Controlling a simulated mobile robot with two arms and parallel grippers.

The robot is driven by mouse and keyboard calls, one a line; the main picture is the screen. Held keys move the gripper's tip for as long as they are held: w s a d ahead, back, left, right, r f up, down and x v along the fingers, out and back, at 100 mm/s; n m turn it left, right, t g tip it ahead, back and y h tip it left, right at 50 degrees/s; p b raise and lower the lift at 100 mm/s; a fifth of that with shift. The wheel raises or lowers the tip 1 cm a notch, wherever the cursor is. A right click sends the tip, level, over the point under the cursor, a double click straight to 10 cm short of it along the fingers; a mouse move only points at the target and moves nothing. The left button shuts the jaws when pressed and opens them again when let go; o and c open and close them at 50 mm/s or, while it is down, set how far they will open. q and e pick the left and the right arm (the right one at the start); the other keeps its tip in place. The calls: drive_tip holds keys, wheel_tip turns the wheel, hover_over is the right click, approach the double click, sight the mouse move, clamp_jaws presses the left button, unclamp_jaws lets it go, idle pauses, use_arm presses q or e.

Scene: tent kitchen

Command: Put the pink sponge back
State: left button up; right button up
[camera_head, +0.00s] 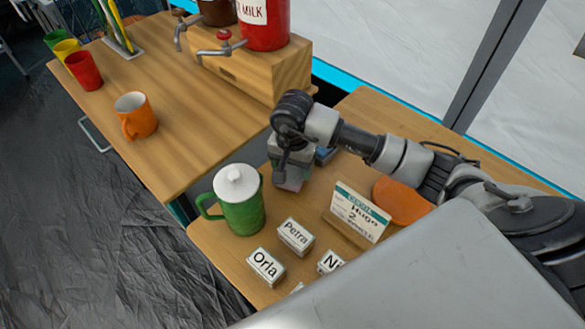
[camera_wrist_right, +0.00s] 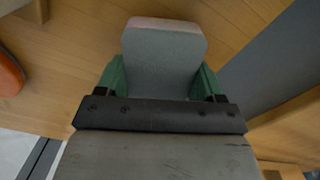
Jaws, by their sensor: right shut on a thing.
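In the right wrist view the sponge (camera_wrist_right: 163,60) is a block with a grey face and a pinkish far edge, between two green fingers. Whether it touches the table is hard to tell. My left gripper is out of view.
The green mug (camera_head: 240,205) stands left of the gripper. Name blocks (camera_head: 296,235), a card reading Hugo (camera_head: 357,214) and an orange round thing (camera_head: 400,200) lie nearby. A blue item (camera_head: 325,155) is partly hidden behind the gripper. A gap separates the two tables.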

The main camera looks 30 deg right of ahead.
drive_tip(key=shift+f, duration=0.75)
drive_tip(key=shift+f, duration=0.15)
drive_tip(key=o, duration=0.8)
wheel_tip(320, 180, up, 12)
drive_tip(key=shift+r, duration=0.2)
